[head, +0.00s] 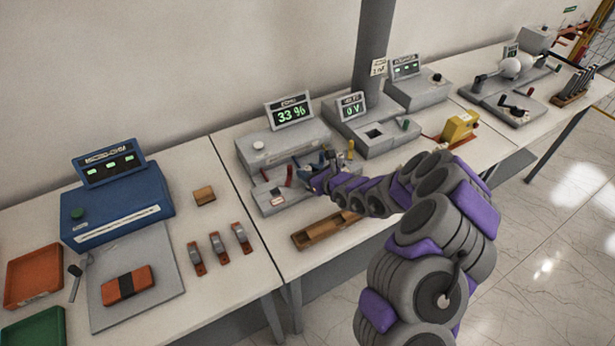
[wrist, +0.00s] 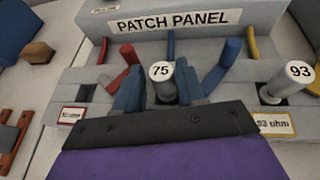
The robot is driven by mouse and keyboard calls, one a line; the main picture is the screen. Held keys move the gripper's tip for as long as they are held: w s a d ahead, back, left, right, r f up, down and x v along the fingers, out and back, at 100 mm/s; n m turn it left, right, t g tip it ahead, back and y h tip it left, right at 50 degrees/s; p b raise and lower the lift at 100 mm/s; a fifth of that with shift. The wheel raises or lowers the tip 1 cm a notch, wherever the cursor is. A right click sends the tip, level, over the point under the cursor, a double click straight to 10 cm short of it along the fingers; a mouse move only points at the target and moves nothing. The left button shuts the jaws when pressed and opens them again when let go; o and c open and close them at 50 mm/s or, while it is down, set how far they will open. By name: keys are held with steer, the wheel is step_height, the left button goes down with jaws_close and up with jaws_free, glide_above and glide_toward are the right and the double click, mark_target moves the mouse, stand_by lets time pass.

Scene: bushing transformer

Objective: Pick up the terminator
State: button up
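Two grey round-capped terminators stand on the grey patch panel (wrist: 190,42), one marked 75 (wrist: 161,73) and one marked 93 (wrist: 297,75). My gripper (wrist: 163,92) has its two blue-grey fingers on either side of the 75 terminator, low near the panel. The fingers look apart, with a narrow gap at the left of the post; contact at the right is unclear. The 75 terminator's lower end is partly hidden by my gripper. In the head view my gripper (head: 313,182) is over the patch panel (head: 272,203), and the terminators are too small to make out.
Red (wrist: 122,64), blue (wrist: 228,62) and yellow (wrist: 257,45) plugs rise close around the fingers. A wooden tray (head: 318,232) lies in front of the panel. Meter units stand behind, including one reading 33 % (head: 290,114). A yellow box (head: 460,128) stands to the right.

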steer(key=shift+x, duration=1.1)
steer(key=shift+w+d+f, duration=0.1)
steer(key=shift+w, duration=0.2)
steer(key=shift+d, duration=0.1)
steer(key=shift+c, duration=0.4)
steer(key=shift+a, duration=0.2)
jaws_close()
